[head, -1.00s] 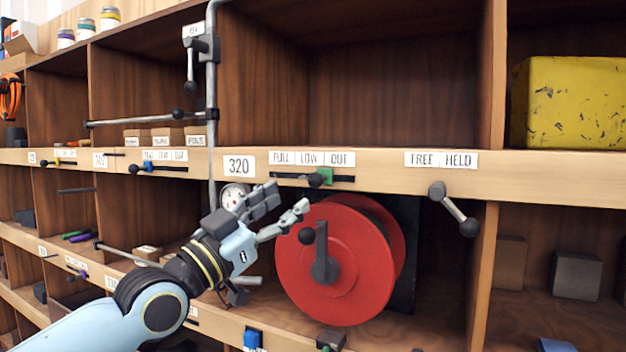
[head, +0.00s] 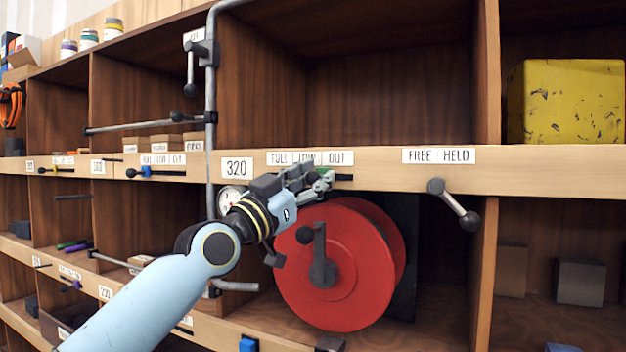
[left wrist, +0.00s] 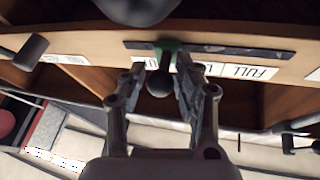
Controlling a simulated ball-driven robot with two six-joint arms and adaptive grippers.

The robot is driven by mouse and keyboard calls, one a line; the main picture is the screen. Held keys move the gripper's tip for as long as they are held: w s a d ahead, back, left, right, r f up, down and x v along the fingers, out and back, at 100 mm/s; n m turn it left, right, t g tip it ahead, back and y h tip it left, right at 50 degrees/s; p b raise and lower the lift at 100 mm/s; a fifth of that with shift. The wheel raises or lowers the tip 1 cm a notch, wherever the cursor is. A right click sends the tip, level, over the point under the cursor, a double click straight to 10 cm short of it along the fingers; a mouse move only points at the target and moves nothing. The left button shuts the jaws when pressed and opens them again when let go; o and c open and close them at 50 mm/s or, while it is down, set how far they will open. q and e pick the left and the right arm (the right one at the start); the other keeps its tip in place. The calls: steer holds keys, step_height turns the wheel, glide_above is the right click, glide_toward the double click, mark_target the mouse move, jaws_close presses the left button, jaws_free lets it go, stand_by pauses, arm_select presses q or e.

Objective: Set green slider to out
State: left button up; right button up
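The green slider (head: 328,175) sits in a dark slot under the FULL, LOW and OUT labels, around where LOW meets OUT. In the left wrist view the green slider (left wrist: 166,50) has a round black knob (left wrist: 159,84) sticking out towards me. My left gripper (head: 316,180) is at the slider and partly hides it and the slot. In the left wrist view its two fingers (left wrist: 161,68) stand on either side of the knob, with small gaps showing. It looks open around the knob. My right gripper is not in view.
A red reel (head: 345,285) with a black crank stands in the bay just below my left gripper. A lever (head: 455,205) hangs under the FREE and HELD labels. A vertical grey pipe (head: 211,110) runs left of the slot. The bay above is empty.

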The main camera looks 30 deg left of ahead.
arm_select(q)
jaws_close()
steer(key=shift+d+f+b, duration=0.15)
steer(key=shift+d+b, duration=0.25)
steer(key=shift+d, duration=0.95)
steer(key=shift+a, duration=0.1)
